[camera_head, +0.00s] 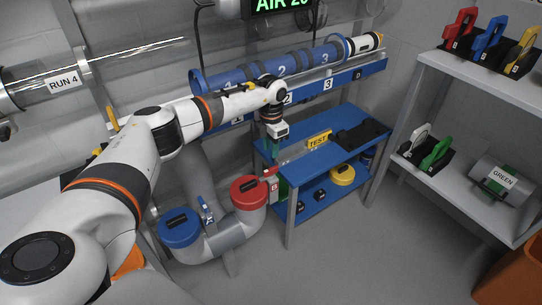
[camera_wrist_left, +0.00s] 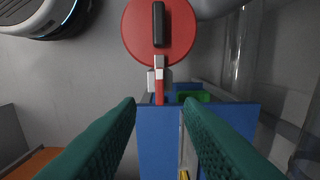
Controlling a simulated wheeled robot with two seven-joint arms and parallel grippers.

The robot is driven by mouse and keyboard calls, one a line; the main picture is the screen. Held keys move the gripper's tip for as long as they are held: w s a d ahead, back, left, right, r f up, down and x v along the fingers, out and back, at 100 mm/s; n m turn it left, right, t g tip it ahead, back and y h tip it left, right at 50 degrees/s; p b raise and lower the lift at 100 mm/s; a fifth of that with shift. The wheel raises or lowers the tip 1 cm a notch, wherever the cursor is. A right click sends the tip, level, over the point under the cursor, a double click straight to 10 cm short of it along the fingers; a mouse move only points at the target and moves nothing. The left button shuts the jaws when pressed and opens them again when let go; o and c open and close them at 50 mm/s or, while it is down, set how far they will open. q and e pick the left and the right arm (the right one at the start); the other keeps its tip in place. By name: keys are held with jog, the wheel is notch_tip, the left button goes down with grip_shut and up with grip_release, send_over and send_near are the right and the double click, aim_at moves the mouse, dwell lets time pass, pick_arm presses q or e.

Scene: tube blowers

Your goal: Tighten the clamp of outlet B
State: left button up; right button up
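Outlet B's red round cap (camera_head: 248,190), with a black bar handle, sits on the right mouth of the grey U-shaped pipe. Its clamp (camera_head: 270,172), a small red-tipped lever, stands at the cap's right edge beside a "B" label (camera_head: 275,187). In the left wrist view the red cap (camera_wrist_left: 178,38) is at the top, with the red and white clamp lever (camera_wrist_left: 159,90) below it. My left gripper (camera_wrist_left: 166,102) is open, its green fingers spread on either side of the lever's line, apparently without touching it. My right gripper is not in view.
A blue cap (camera_head: 180,230) and blue clamp lever (camera_head: 206,211) mark the pipe's left mouth. A blue bench (camera_head: 300,167) with a yellow TEST sign (camera_head: 319,140) stands just right of the gripper. A grey shelf (camera_head: 470,75) with coloured handles is at right.

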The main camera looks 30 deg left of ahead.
pick_arm(q)
jog(key=shift+r, duration=1.6)
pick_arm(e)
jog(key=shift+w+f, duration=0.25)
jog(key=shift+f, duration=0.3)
